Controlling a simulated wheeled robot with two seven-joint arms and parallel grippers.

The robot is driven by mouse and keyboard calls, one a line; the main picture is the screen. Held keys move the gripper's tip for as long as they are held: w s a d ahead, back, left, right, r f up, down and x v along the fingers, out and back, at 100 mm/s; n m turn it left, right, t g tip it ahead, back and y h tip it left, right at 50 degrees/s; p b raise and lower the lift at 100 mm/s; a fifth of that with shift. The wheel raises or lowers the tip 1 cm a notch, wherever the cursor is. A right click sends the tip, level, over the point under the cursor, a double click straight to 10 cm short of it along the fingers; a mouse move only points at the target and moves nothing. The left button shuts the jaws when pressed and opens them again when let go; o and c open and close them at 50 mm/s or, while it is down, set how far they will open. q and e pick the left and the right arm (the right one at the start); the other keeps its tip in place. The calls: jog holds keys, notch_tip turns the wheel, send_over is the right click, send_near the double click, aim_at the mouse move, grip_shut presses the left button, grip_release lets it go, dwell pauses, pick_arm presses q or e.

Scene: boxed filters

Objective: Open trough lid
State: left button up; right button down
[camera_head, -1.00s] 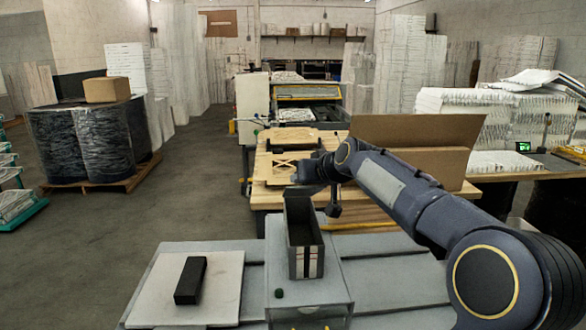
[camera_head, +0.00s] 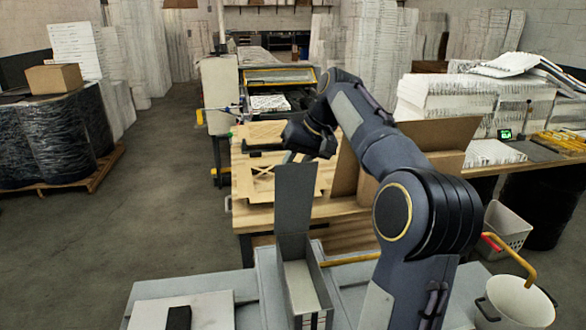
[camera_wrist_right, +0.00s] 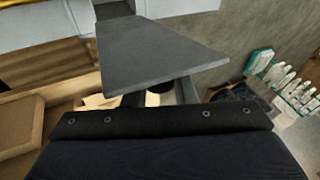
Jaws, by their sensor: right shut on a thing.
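The grey trough (camera_head: 302,289) stands on the grey work surface in front of me, with its pale inside showing from above. Its dark grey lid (camera_head: 295,212) stands up steeply at the trough's far end. My right gripper (camera_head: 293,157) is at the lid's upper edge and shut on it; the fingertips are small and partly hidden by the wrist in the head view. In the right wrist view the lid (camera_wrist_right: 160,58) is a broad grey panel just beyond the gripper (camera_wrist_right: 160,94). My left gripper is not in view.
A black block (camera_head: 179,318) lies on a white board (camera_head: 210,308) left of the trough. A wooden table (camera_head: 345,232) with a cardboard box (camera_head: 431,139) stands behind. A white pot (camera_head: 516,303) and a bin (camera_head: 507,228) are at right.

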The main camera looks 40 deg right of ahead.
jog(key=shift+w+d+g, duration=0.3)
jog(key=shift+w, duration=0.2)
jog(key=c, duration=1.3)
grip_release()
jog(key=shift+o, duration=0.2)
jog(key=v, duration=0.7)
jog(key=shift+s+d+r, duration=0.2)
jog(key=shift+r, duration=0.1)
